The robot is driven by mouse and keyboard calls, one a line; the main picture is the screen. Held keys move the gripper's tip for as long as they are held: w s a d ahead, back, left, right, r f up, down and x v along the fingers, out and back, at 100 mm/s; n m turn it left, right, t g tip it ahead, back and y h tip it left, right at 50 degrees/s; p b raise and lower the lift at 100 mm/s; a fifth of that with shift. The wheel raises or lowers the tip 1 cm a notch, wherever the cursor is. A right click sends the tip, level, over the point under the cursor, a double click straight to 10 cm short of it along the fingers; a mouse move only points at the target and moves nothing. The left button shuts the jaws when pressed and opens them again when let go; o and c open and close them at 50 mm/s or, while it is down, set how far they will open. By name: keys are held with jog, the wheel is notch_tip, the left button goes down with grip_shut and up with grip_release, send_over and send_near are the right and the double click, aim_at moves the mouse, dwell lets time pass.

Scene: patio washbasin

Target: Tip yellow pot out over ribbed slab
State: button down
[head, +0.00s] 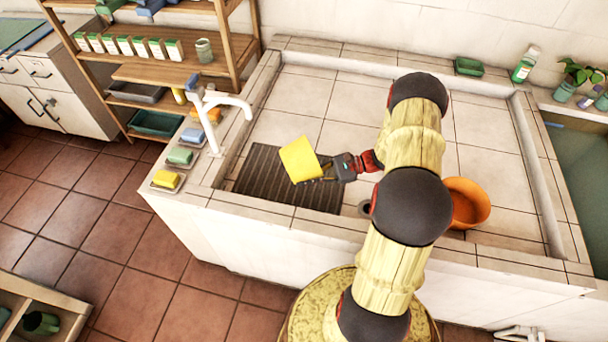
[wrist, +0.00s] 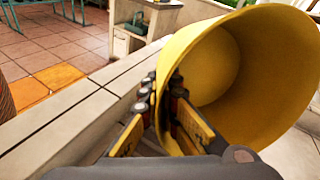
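The yellow pot (head: 300,160) is held by my gripper (head: 322,172) above the dark ribbed slab (head: 262,180) in the tiled basin. The pot looks tilted in the head view. In the wrist view the yellow pot (wrist: 240,70) fills the right side, its open mouth partly facing the camera, and the inside that shows looks empty. My gripper (wrist: 165,100) has its fingers on either side of the pot's wall near the rim, one outside and one inside. The slab is partly hidden behind the pot.
An orange bowl (head: 466,203) stands in the basin to the right, partly behind my arm. A white tap (head: 222,104) rises at the left rim, beside soap dishes with a yellow sponge (head: 166,179). A green dish (head: 468,66) sits at the back. The basin's middle is clear.

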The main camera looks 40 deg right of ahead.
aim_at(303, 170)
jog(key=shift+r+g+h+p, duration=0.3)
jog(key=shift+r+h+p, duration=0.05)
jog(key=shift+h+p, duration=0.25)
jog(key=shift+r+h+p, duration=0.5)
jog(key=shift+p, duration=0.5)
jog(key=r+g+h+p, duration=0.1)
jog(key=h+p, duration=0.1)
jog(key=p, duration=0.1)
jog(key=shift+a+r+n+h+p, duration=0.1)
jog(key=shift+r+n+h+p, duration=0.1)
jog(key=shift+n+h+p, duration=0.15)
jog(key=shift+r+g+h+p, duration=0.35)
jog(key=shift+g+h+p, duration=0.05)
jog(key=shift+h+p, duration=0.95)
jog(key=shift+h, duration=0.2)
notch_tip(303, 170, up, 2)
jog(key=g+h+p, duration=0.1)
jog(key=h+p, duration=0.2)
jog(key=p, duration=0.1)
jog(key=shift+n+p, duration=0.25)
jog(key=shift+p, duration=0.05)
jog(key=h+p, duration=0.1)
jog(key=p, duration=0.2)
jog(key=r+g+h+p, duration=0.1)
jog(key=p, duration=0.3)
jog(key=shift+h, duration=0.4)
jog(key=shift+p, duration=0.65)
jog(key=shift+f, duration=0.2)
